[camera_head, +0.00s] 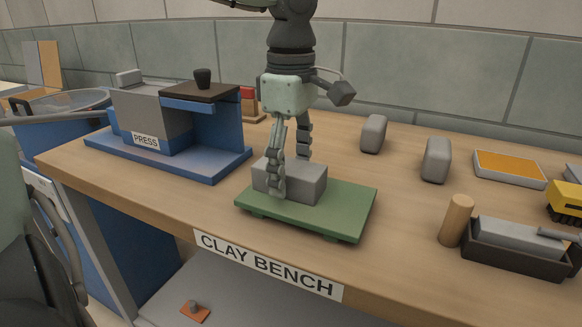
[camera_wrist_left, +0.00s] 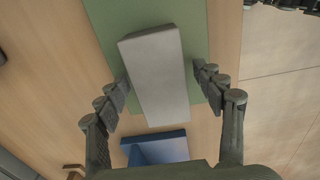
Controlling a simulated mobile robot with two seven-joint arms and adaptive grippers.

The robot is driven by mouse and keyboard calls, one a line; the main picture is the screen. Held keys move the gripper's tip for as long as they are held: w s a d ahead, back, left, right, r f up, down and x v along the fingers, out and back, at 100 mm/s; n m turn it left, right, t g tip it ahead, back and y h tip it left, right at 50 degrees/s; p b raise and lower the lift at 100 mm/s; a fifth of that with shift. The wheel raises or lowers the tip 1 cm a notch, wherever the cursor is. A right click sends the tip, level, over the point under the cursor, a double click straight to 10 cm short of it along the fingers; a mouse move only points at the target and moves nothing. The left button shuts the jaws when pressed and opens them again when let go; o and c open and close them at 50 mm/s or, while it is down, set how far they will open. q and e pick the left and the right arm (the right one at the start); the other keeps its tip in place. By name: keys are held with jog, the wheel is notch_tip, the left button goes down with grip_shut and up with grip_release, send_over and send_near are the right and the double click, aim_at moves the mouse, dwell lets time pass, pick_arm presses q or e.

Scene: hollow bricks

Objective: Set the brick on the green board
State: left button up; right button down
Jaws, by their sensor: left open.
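The grey brick (camera_head: 305,182) rests on the green board (camera_head: 345,212) near the front of the bench, lying flat. It overlaps the board's left and back part. My left gripper (camera_head: 290,170) points down over the brick, with one finger in front of it and one behind. In the left wrist view, the open fingers (camera_wrist_left: 162,76) stand either side of the brick (camera_wrist_left: 158,85), with gaps visible. The green board (camera_wrist_left: 115,25) shows beneath it. My right gripper is not in view.
A blue and grey press (camera_head: 215,155) stands left of the board. Two grey blocks (camera_head: 374,133) (camera_head: 436,160) stand behind right. A wooden cylinder (camera_head: 456,220), a black tray (camera_head: 515,258) and an orange-topped box (camera_head: 510,168) are at the right. Bare bench lies between.

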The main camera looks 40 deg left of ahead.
aim_at(291, 166)
pick_arm(q)
notch_tip(291, 166, up, 12)
dwell(0.6)
jog(key=shift+r, duration=0.1)
